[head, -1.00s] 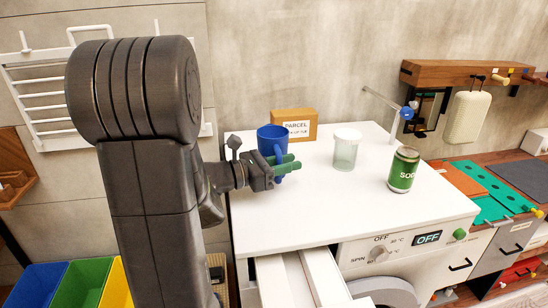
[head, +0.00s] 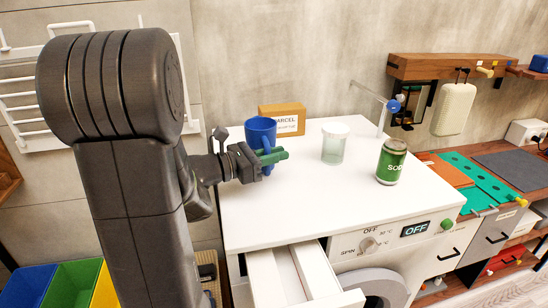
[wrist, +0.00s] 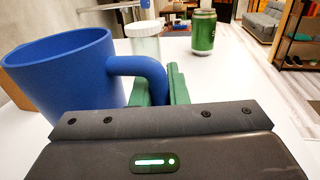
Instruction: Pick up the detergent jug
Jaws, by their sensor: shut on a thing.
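A blue jug (head: 260,130) with a round open top and a side handle stands at the back left of the white washing machine top (head: 305,205). It carries no label that I can see. In the wrist view the blue jug (wrist: 62,78) fills the left side, with its handle reaching right between my green fingers. My gripper (head: 272,157) is shut on that handle, and the wrist view shows the gripper (wrist: 160,88) too. The jug looks upright. Its base is partly hidden, and I cannot tell whether it touches the surface.
A parcel box (head: 284,119) is behind the jug. A lidded clear jar (head: 334,145) and a green soda can (head: 391,162) stand to its right. A drawer (head: 300,275) is open at the front left. The front middle of the top is clear.

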